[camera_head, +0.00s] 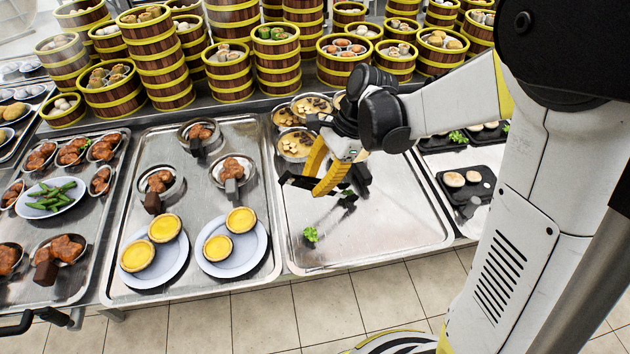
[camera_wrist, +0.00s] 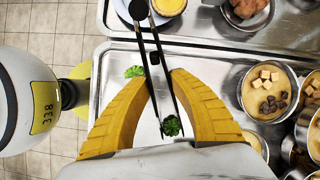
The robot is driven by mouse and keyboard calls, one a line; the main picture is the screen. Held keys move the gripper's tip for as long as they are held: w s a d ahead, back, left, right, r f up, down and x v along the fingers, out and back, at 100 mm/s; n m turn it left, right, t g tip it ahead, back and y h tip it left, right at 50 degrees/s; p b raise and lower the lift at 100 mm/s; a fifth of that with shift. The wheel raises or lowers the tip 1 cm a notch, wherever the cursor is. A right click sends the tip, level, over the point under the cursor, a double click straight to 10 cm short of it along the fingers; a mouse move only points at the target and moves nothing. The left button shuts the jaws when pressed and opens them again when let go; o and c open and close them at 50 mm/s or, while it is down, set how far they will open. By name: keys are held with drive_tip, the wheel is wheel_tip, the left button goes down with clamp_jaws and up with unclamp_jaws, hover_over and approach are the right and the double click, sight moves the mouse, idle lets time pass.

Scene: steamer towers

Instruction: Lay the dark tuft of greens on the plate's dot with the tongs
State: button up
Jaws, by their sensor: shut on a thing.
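My gripper (camera_head: 322,180) is over the right-hand steel tray, its yellow fingers shut on black tongs. The tongs (camera_wrist: 146,38) show in the wrist view as two long dark arms running between the fingers (camera_wrist: 160,80). The dark tuft of greens (camera_wrist: 172,126) shows low between the tong arms; I cannot tell whether they touch it. In the head view it is largely hidden by my gripper. A brighter green tuft (camera_head: 311,234) lies on the tray and shows in the wrist view (camera_wrist: 134,72). I make out no dot on any plate.
Two plates with yellow tarts (camera_head: 228,263) are on the middle tray (camera_head: 197,290), left of my gripper. Small bowls (camera_head: 295,145) stand at the back of the right tray (camera_head: 395,235). Steamer towers (camera_head: 160,60) line the back. The right tray's front is mostly bare.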

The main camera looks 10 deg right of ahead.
drive_tip(key=shift+r, duration=0.1)
wheel_tip(320, 180, up, 7)
drive_tip(key=p, duration=0.5)
drive_tip(key=shift+r+p, duration=0.2)
drive_tip(key=shift+p, duration=0.15)
idle(1.2)
drive_tip(key=s+d+r, duration=0.1)
drive_tip(key=s+d, duration=0.1)
drive_tip(key=d, duration=1.9)
drive_tip(key=s+d, duration=0.2)
drive_tip(key=d, duration=1.8)
wheel_tip(320, 180, down, 5)
drive_tip(key=b, duration=0.3)
drive_tip(key=shift+a+f, duration=0.1)
drive_tip(key=shift+f, duration=0.05)
drive_tip(key=shift+f+b, duration=0.2)
drive_tip(key=shift+b, duration=0.15)
